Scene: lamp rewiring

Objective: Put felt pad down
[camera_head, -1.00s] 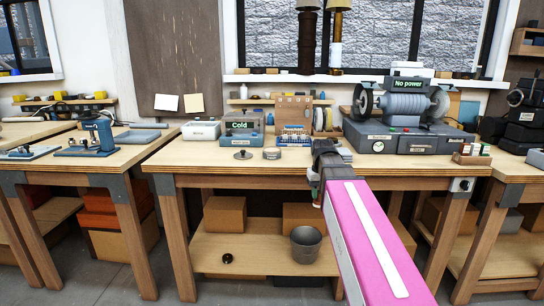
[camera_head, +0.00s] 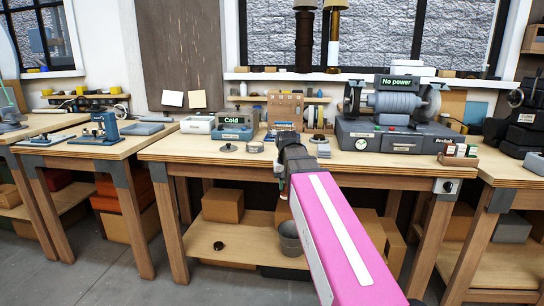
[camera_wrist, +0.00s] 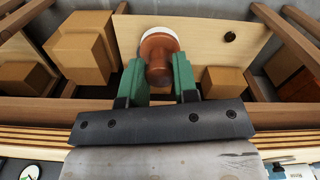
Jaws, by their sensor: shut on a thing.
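In the wrist view, my gripper (camera_wrist: 158,72) is shut on a brown, wooden-looking piece with a pale disc at its far end, which I take to be the felt pad (camera_wrist: 160,36). The green fingers press on it from both sides. In the head view, my gripper (camera_head: 284,188) is in front of the workbench (camera_head: 212,152), below its top edge. The arm hides most of the gripper and the pad there.
On the bench stand a box labelled "Cold" (camera_head: 231,127), a round tin (camera_head: 255,147) and a grinder (camera_head: 392,120) under a "No power" sign. A grey bucket (camera_head: 290,240) and cardboard boxes (camera_head: 222,205) are on the lower shelf.

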